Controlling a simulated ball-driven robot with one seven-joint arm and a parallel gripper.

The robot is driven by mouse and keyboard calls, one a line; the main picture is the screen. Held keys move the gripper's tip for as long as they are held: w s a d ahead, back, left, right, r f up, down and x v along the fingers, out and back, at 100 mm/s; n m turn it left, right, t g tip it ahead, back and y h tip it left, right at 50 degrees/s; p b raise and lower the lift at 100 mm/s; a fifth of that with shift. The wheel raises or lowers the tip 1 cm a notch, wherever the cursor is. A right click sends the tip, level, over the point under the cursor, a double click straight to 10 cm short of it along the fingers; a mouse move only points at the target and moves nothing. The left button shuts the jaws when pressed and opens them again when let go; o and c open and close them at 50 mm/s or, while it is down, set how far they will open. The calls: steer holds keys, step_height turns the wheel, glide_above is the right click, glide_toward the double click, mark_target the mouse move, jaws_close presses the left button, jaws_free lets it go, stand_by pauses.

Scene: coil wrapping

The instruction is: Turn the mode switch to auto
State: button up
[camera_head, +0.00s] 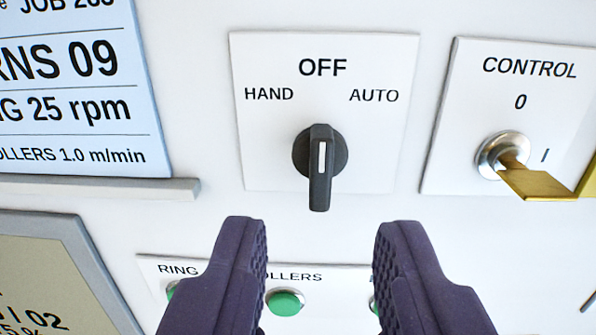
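The mode switch (320,166) is a black rotary knob with a white line, on a white plate (270,160) marked HAND on the left, OFF at the top and AUTO on the right. Its white line is upright, in line with OFF, and the handle's long end hangs down. My gripper (318,228) is open and empty. Its two dark purple fingers stand below the knob, one to each side, and appear not to touch it.
A CONTROL key switch (503,155) with a brass key (540,184) is at the right. A row of green lamps (285,302) lies below, partly hidden by my fingers. A job sheet (80,110) stands above a ledge (100,188) at the left, with a screen (50,270) under it.

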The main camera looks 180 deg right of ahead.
mark_target(320, 185)
steer(key=x, duration=0.5)
steer(key=shift+p, duration=0.3)
steer(key=shift+w, duration=0.1)
jaws_close()
steer(key=shift+m, duration=0.3)
steer(key=m+b, duration=0.4)
steer(key=m, duration=0.4)
steer(key=shift+r+b, duration=0.1)
steer(key=shift+b, duration=0.3)
steer(key=shift+m, duration=0.3)
